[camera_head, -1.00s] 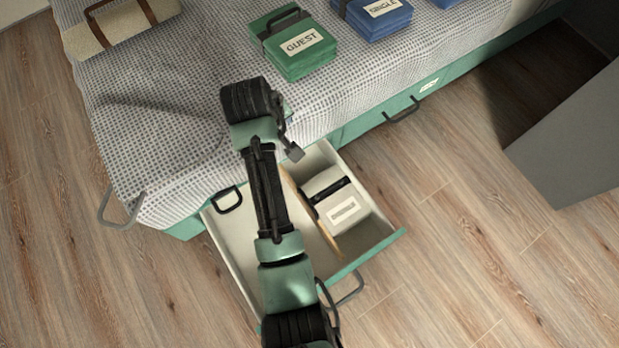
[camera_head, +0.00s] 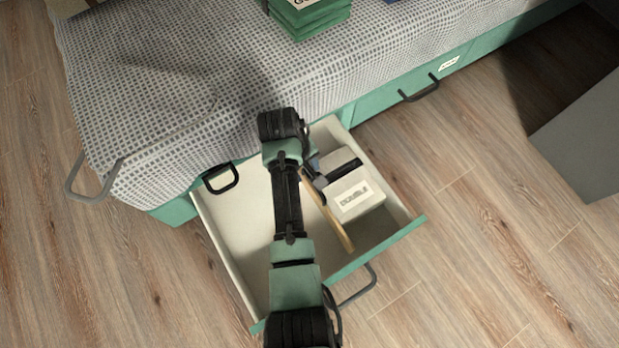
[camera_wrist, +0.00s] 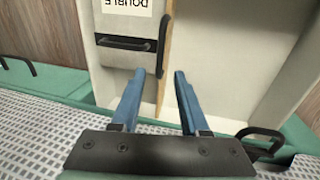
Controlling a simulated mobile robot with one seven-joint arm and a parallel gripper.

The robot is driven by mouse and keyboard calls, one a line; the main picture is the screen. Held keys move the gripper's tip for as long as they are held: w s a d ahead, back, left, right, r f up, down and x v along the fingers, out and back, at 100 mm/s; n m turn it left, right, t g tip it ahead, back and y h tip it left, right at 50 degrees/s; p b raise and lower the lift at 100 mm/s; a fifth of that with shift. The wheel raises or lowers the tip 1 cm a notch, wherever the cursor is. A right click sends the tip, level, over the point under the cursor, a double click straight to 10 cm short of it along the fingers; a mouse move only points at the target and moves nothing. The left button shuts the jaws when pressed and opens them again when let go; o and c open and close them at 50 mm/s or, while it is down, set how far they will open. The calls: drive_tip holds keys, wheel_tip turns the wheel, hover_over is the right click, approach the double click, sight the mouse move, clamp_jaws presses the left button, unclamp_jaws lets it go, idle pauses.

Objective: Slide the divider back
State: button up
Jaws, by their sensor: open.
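The divider (camera_head: 337,222) is a thin wooden board standing on edge in the open drawer (camera_head: 222,226), close along the left side of a white packed bundle (camera_head: 362,203). In the wrist view the divider (camera_wrist: 168,30) shows edge-on beside the bundle (camera_wrist: 120,60), with a black handle (camera_wrist: 162,50) at its side. In the head view my arm hides part of the drawer's left side, and the fingers are mostly hidden.
The bundle's label reads "DOUBLE" in the wrist view. The drawer sticks out from under a bed with a checked cover (camera_head: 200,80). A green bundle (camera_head: 308,15) lies on the bed. A grey cabinet (camera_head: 585,140) stands at right. The drawer space left of the divider looks empty.

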sight(310, 176)
drive_tip(key=shift+w+d+f+b, duration=0.15)
drive_tip(key=shift+f+b, duration=0.4)
drive_tip(key=shift+f, duration=0.3)
drive_tip(key=shift+w+d+f+b, duration=0.15)
drive_tip(key=shift+f+b, duration=0.35)
drive_tip(key=shift+f, duration=0.4)
drive_tip(key=shift+d+f+b, duration=0.15)
drive_tip(key=shift+f+b, duration=0.4)
drive_tip(key=shift+f, duration=0.3)
clamp_jaws()
